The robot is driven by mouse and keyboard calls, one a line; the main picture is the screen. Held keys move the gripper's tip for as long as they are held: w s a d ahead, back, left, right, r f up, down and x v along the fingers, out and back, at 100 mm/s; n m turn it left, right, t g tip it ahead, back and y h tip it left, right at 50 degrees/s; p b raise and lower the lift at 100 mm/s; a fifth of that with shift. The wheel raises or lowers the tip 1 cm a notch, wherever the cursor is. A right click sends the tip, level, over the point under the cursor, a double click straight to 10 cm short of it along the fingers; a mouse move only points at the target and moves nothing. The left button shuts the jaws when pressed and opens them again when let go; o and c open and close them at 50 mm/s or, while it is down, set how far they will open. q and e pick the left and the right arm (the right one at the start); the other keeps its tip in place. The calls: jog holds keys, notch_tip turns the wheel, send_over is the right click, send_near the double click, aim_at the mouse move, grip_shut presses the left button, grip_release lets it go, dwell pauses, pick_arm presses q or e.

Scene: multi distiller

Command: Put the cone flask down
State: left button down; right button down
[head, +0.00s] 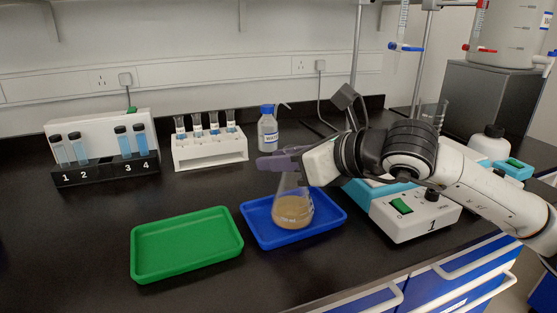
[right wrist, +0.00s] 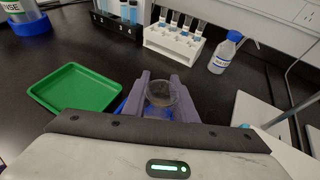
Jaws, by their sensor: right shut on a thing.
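The cone flask (head: 292,211) is clear glass with tan liquid in its base. It stands upright at the blue tray (head: 255,228); I cannot tell whether its base touches the tray floor. My right gripper (head: 279,162) is shut around the flask's neck from the right. In the right wrist view the flask's round mouth (right wrist: 160,93) lies between the two purple fingers of my right gripper (right wrist: 158,90). The neck is mostly hidden by the fingers in the head view. My left gripper is not in view.
A green tray (head: 138,262) lies empty left of the blue tray. A numbered black rack (head: 105,172), a white tube rack (head: 210,154) and a water bottle (head: 268,130) stand behind. A white-and-blue device (head: 415,218) marked 1 stands right, under my arm. The front left bench is clear.

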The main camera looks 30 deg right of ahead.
jog(key=shift+f, duration=0.25)
jog(key=c, duration=1.4)
grip_release()
jog(key=shift+r, duration=0.1)
jog(key=shift+c, duration=0.2)
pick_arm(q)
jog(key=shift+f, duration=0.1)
pick_arm(e)
jog(key=shift+r, duration=0.25)
jog(key=shift+s+d+f, duration=0.1)
jog(key=shift+s+f, duration=0.05)
pick_arm(q)
jog(key=b, duration=0.2)
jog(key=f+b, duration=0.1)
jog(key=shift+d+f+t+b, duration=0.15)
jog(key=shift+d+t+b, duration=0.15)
jog(key=shift+b, duration=0.1)
pick_arm(e)
jog(key=v, duration=1.1)
jog(key=shift+s+r, duration=0.3)
